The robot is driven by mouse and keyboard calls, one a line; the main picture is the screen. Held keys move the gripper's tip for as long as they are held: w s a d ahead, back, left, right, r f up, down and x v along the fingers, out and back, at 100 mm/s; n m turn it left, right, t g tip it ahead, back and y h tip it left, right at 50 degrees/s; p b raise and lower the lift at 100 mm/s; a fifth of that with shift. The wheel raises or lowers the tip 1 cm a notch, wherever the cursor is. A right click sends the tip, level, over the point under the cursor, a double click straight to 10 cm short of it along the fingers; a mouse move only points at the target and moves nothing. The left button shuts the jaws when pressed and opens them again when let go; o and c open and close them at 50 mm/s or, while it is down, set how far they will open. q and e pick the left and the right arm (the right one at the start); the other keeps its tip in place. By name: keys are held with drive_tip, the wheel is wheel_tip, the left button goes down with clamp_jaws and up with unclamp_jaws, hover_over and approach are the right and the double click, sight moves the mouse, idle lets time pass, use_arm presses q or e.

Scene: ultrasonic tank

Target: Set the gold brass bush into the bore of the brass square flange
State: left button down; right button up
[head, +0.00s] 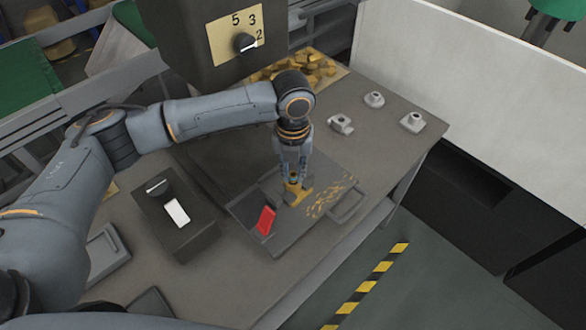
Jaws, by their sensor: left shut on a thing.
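My left gripper (293,178) points down over a dark flat tray (285,238) on the bench. Its fingers are closed on a small gold piece, which looks like the gold brass bush and is mostly hidden between the fingertips. Right below the fingertips is a gold-coloured part (299,193) on the tray, which looks like the brass square flange. Its bore is hidden by the gripper. I cannot tell whether the bush touches the flange or has entered the bore. My right gripper is not in view.
A red block (266,219) stands on the tray, left of the gold part. Gold shavings (330,197) lie to its right, near the tray handle (348,206). Several grey flanged parts (374,99) stand at the back right. A switch box (176,222) is at left.

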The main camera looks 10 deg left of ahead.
use_arm(q)
drive_tip(key=shift+f+p, duration=0.1)
drive_tip(key=shift+p, duration=0.25)
idle(0.3)
drive_tip(key=shift+f+p, duration=0.25)
drive_tip(key=shift+p, duration=0.1)
idle(0.7)
drive_tip(key=c, duration=0.7)
unclamp_jaws()
drive_tip(key=shift+o, duration=0.2)
wheel_tip(320, 180, up, 7)
drive_tip(key=p, duration=0.7)
idle(0.3)
